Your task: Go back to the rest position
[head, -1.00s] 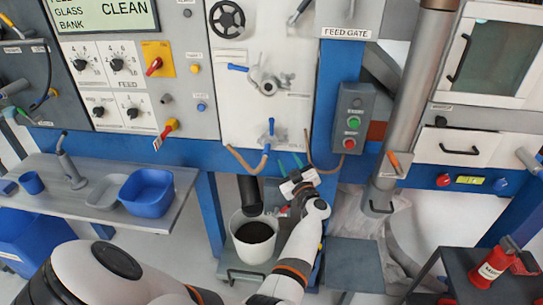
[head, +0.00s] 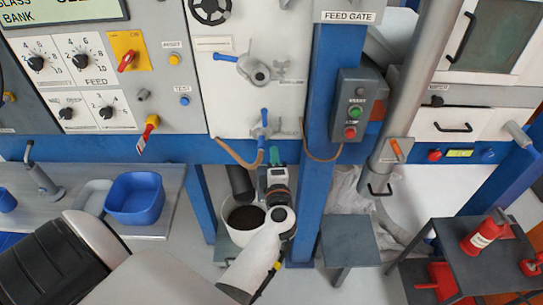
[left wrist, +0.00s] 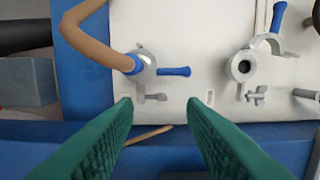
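My left gripper (head: 275,157) is raised in front of the blue frame beam, just below the white panel, with its fingers pointing at the machine. In the left wrist view its two green ribbed fingers (left wrist: 158,125) are wide apart with nothing between them. Beyond them are a small valve with a blue lever (left wrist: 174,71) and a brown hose (left wrist: 100,35), not held by the fingers. The same valve shows in the head view (head: 264,126). My right gripper is not in view.
A white bucket (head: 229,235) with dark material stands under the black spout, partly behind my left arm. A grey stool (head: 350,240) and a dark table with a red bottle (head: 481,238) are at right. A blue tub (head: 135,197) sits on the left bench.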

